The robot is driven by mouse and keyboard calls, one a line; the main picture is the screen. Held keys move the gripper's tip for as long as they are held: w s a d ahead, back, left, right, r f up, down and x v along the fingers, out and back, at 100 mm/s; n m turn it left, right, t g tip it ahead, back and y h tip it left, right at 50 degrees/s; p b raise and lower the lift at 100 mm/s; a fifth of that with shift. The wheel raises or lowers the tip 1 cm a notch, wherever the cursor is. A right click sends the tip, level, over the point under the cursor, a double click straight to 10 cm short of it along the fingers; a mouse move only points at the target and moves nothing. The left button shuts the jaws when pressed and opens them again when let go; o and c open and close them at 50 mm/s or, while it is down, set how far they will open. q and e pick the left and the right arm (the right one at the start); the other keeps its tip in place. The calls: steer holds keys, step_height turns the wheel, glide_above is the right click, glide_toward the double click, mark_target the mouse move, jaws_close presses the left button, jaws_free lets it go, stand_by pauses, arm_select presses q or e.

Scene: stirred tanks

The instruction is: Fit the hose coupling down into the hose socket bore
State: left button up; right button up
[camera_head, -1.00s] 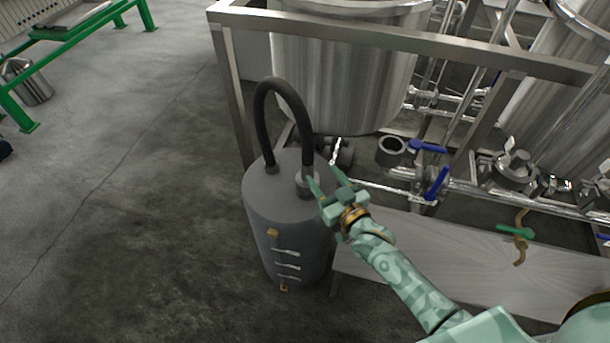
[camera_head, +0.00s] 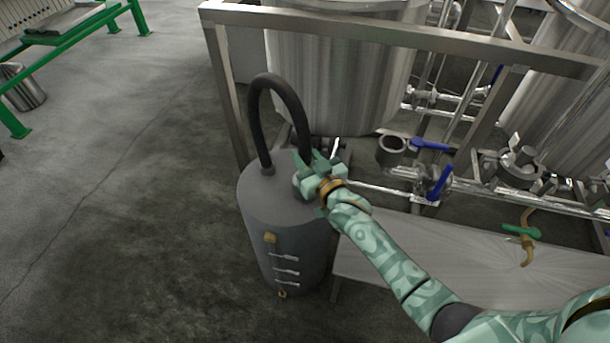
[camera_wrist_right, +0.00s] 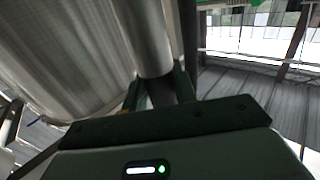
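The black hose (camera_head: 277,85) arches up from the top of a grey tank (camera_head: 285,225) and comes down again on its right side. The coupling at its right end is mostly hidden by my right gripper (camera_head: 309,162). The gripper's fingers are on both sides of the hose end; the right wrist view shows the grey hose end (camera_wrist_right: 150,45) running down between them. I cannot tell whether they press on it. A short grey open-topped cylinder (camera_head: 391,144), which looks like the hose socket, stands to the right, its dark bore facing up. My left gripper is not in view.
A steel frame (camera_head: 400,35) with a large steel vessel (camera_head: 335,80) stands behind. Pipes with blue-handled valves (camera_head: 438,183) lie right of the socket. A low grey bench (camera_head: 410,265) runs below my right arm. Open floor lies to the left.

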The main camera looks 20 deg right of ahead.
jaws_close()
